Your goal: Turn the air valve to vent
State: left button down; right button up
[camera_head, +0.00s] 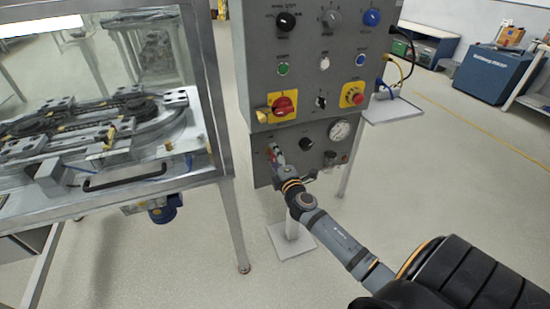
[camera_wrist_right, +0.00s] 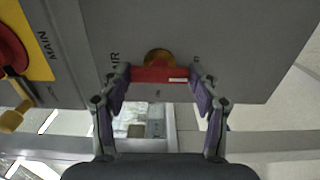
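The air valve's red bar handle (camera_wrist_right: 160,74) shows in the right wrist view, lying crosswise in front of a round brass part (camera_wrist_right: 158,57) on the grey panel. The letters of its label are partly hidden by a finger. My right gripper (camera_wrist_right: 160,82) is open, with one finger near each end of the handle. I cannot tell whether the pads touch it. In the head view my right gripper (camera_head: 279,161) is at the lower left of the control panel (camera_head: 257,140) and mostly hides the valve. My left gripper is not in view.
Above the valve is a red main switch (camera_head: 284,105) on a yellow plate. A gauge (camera_head: 340,131), a black knob (camera_head: 306,144) and an emergency stop (camera_head: 352,95) are to the right. A framed ring track enclosure (camera_head: 225,110) stands close on the left.

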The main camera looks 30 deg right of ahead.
jog(key=o, duration=0.3)
jog(key=shift+o, duration=0.2)
jog(key=shift+s, duration=0.2)
jog(key=v, duration=1.1)
jog(key=shift+s+a, duration=0.2)
jog(key=shift+s, duration=0.1)
